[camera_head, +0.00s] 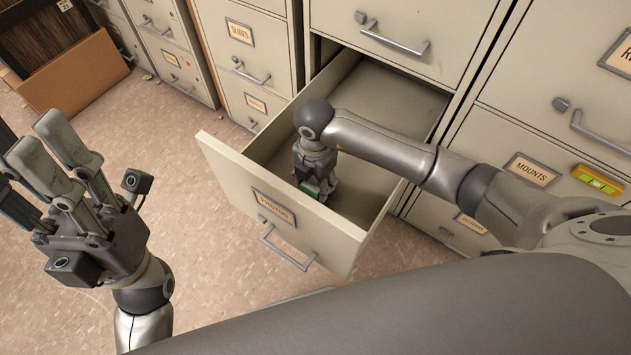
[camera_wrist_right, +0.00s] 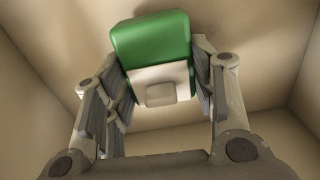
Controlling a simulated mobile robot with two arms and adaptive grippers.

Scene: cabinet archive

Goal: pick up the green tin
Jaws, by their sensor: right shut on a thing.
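The green tin (camera_wrist_right: 150,38) shows in the right wrist view between the fingers of my right gripper (camera_wrist_right: 158,82), with a pale panel on its near side. In the head view my right gripper (camera_head: 317,172) reaches down into the open drawer (camera_head: 345,236), and only a small green part of the tin (camera_head: 311,189) shows under it. The gripper is shut on the tin. I cannot tell whether the tin touches the drawer floor. My left gripper (camera_head: 48,160) is open and empty above the floor at the left.
The drawer's front carries a label and handle (camera_head: 285,246). A closed drawer (camera_head: 415,22) is just above the open one. More cabinets stand left and right. A yellow level (camera_head: 598,180) sits at the right. A cardboard box (camera_head: 75,75) is at the upper left. The floor between is mostly clear.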

